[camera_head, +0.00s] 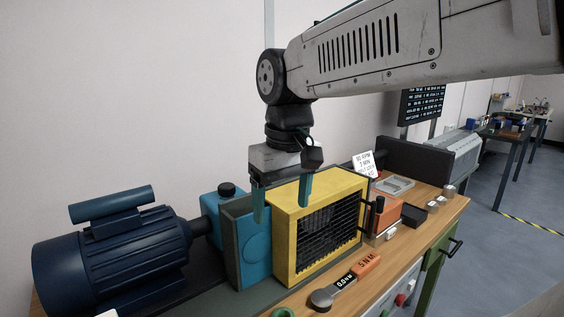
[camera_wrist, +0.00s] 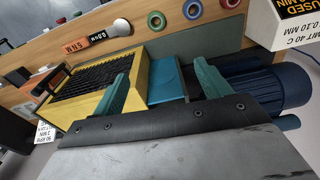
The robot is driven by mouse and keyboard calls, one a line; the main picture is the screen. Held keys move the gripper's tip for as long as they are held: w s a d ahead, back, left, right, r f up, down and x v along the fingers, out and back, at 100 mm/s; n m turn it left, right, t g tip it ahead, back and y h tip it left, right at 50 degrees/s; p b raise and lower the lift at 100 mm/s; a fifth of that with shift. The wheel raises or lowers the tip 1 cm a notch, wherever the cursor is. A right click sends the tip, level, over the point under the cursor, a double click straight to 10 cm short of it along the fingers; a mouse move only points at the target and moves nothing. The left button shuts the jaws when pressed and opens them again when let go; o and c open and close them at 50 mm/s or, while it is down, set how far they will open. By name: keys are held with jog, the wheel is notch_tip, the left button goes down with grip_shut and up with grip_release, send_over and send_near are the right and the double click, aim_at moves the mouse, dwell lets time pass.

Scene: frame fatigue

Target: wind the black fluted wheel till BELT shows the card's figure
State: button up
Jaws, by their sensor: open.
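My gripper (camera_head: 283,200) is open and empty, pointing down over the blue block and the yellow grilled guard (camera_head: 318,215). In the wrist view my gripper (camera_wrist: 163,84) has its teal fingers apart, with the guard (camera_wrist: 130,62) and blue block (camera_wrist: 166,80) below them. A small black knob (camera_head: 226,188) sits on the blue housing to the left of my gripper; I cannot tell whether it is fluted. A white card (camera_head: 364,163) stands behind the guard; its small print seems to start with 90 RPM. I cannot make out a BELT readout.
A dark blue motor (camera_head: 110,255) stands at the left. A torque tool (camera_head: 345,284) with an orange handle lies at the bench front. An orange block (camera_head: 385,215) and several small parts are at the right. A white lettered box (camera_wrist: 287,27) shows in the wrist view.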

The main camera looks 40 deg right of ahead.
jog(key=shift+m+g+y, duration=0.3)
jog(key=shift+g+y, duration=0.1)
jog(key=w+d+r, duration=0.1)
jog(key=w+d, duration=0.4)
jog(key=w, duration=0.3)
jog(key=w+d+r, duration=0.1)
jog(key=w+d, duration=0.5)
jog(key=w, duration=0.2)
jog(key=w+d+r, duration=0.1)
jog(key=w+d, duration=0.4)
jog(key=w, duration=0.3)
jog(key=shift+w+d+r, duration=0.15)
jog(key=shift+d+r, duration=0.1)
jog(key=shift+r, duration=0.05)
jog(key=shift+w+d+f, duration=0.15)
jog(key=shift+d+f, duration=0.05)
jog(key=shift+f, duration=0.05)
jog(key=f, duration=0.7)
jog(key=shift+a+f, duration=0.15)
jog(key=shift+a, duration=0.15)
jog(key=c, duration=1)
